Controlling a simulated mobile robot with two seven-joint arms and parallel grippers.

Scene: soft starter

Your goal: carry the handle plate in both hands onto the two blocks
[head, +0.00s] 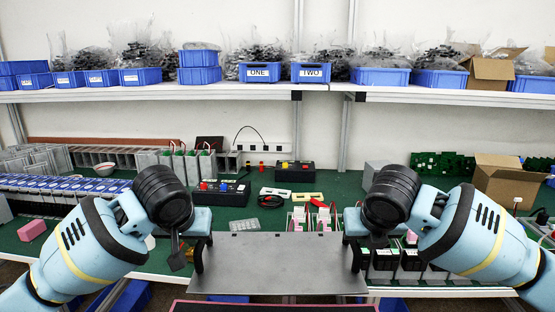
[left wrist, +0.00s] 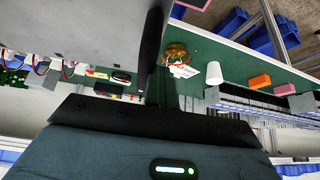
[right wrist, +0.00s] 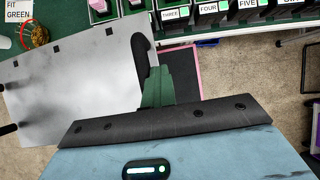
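The handle plate (head: 275,262) is a flat grey metal sheet with a black handle at each side. It is held up between my grippers at the table's front edge, and looks about level in the head view. My left gripper (head: 200,240) is shut on its left handle (left wrist: 155,45). My right gripper (head: 352,240) is shut on its right handle (right wrist: 143,60). The plate also shows in the left wrist view (left wrist: 80,30) and the right wrist view (right wrist: 85,80). I cannot make out the two blocks for certain; the plate and arms hide part of the table.
A green work table (head: 130,262) lies behind the plate, crowded with boxes, labelled bins and wired parts. A pink block (head: 32,230) lies at its left. A dark pink-edged panel (right wrist: 190,75) is below the plate. Shelves with blue bins (head: 260,73) run along the back.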

